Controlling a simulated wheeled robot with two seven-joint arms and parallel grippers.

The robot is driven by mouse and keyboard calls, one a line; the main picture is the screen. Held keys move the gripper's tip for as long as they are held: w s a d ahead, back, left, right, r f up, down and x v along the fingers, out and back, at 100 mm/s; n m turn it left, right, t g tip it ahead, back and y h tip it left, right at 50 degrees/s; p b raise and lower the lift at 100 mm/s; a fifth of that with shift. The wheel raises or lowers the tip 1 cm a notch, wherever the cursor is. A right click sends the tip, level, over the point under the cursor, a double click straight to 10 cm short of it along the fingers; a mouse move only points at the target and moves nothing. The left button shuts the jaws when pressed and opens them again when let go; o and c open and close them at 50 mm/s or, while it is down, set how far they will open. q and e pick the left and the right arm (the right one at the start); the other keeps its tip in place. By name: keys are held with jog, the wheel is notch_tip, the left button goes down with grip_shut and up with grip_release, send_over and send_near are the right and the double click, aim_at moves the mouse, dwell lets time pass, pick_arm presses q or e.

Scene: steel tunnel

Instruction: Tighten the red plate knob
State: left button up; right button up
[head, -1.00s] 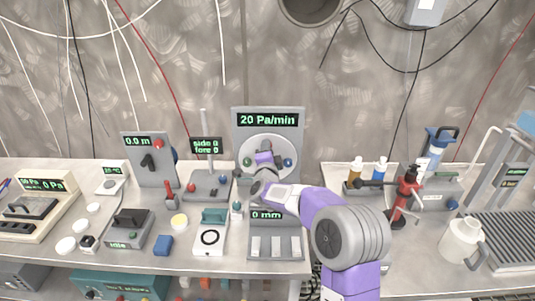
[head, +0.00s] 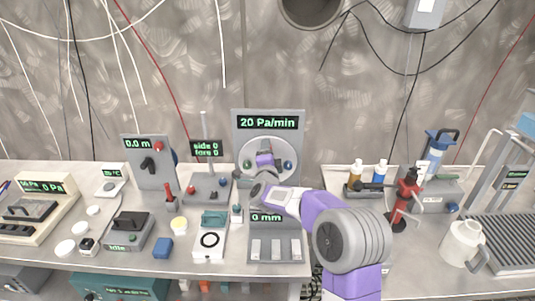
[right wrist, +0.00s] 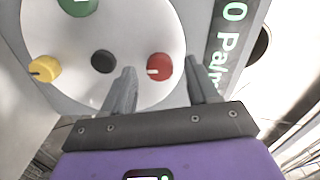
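The red plate knob (right wrist: 159,66) sits on a round pale plate (right wrist: 60,20), with a white mark on its face. In the right wrist view my right gripper (right wrist: 160,68) is open. One finger is on each side of the red knob, with visible gaps, so it does not look gripped. In the head view my right gripper (head: 264,160) is in front of the round plate (head: 268,143) and hides the red knob. The panel display (head: 268,122) above it reads 20 Pa/min. My left gripper is not in view.
The plate also carries a yellow knob (right wrist: 44,68), a green knob (right wrist: 78,5) and a black centre knob (right wrist: 103,61). A blue knob (head: 288,163) shows in the head view. A lever stand (head: 206,180) is close on the left, and a 0 mm panel (head: 275,243) is below.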

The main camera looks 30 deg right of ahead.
jog(key=v, duration=0.7)
jog(key=shift+s+a+p, duration=0.2)
jog(key=shift+s+p, duration=0.05)
jog(key=shift+p, duration=0.2)
